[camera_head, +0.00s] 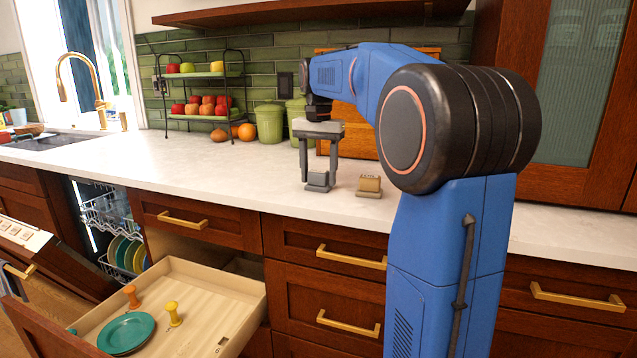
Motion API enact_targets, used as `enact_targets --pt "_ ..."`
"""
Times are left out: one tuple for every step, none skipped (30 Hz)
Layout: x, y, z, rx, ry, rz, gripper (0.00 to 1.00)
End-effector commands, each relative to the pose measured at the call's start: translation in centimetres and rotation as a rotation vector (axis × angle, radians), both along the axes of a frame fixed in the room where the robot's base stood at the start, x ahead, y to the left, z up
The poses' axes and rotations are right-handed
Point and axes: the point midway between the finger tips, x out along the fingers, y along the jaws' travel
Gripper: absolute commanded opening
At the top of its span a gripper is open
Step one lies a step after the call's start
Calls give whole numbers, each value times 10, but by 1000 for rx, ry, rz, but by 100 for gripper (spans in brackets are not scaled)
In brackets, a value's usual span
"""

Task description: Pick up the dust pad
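The likely dust pad is a small tan block (369,186) with a thin flat base, lying on the white counter below the back wall. My gripper (318,181) hangs fingers down just left of it, low over the counter. Its two fingers are spread apart with a clear gap between them. Grey block-like parts show at the fingertips; I cannot tell whether they all belong to the fingers. The tan block is apart from the fingers and is not held.
A two-tier fruit rack (205,95), green canisters (269,122) and a wooden board stand at the back. Below, an open drawer (215,285) holds a teal plate (127,333) and two small knobbed items. The open dishwasher (105,215) is left. The counter's front middle is clear.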

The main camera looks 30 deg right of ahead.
Motion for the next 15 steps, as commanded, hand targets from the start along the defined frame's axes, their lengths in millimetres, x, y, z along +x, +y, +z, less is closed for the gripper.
enact_targets --pt "0 0 0 0 0 0 40" --pt "0 0 0 0 0 0 33" --pt "0 0 0 0 0 0 23" --pt "0 0 0 0 0 0 20" --pt "0 0 0 0 0 0 20" --pt "0 0 0 0 0 0 16" --pt "0 0 0 0 0 0 16" --pt "0 0 0 0 0 0 16" --pt "0 0 0 0 0 0 16" --pt "0 0 0 0 0 0 16" --pt "0 0 0 0 0 0 16" --pt "0 0 1 0 0 0 16" --pt "0 0 2 0 0 0 16" --pt "0 0 4 0 0 0 16" --pt "0 0 7 0 0 0 16"
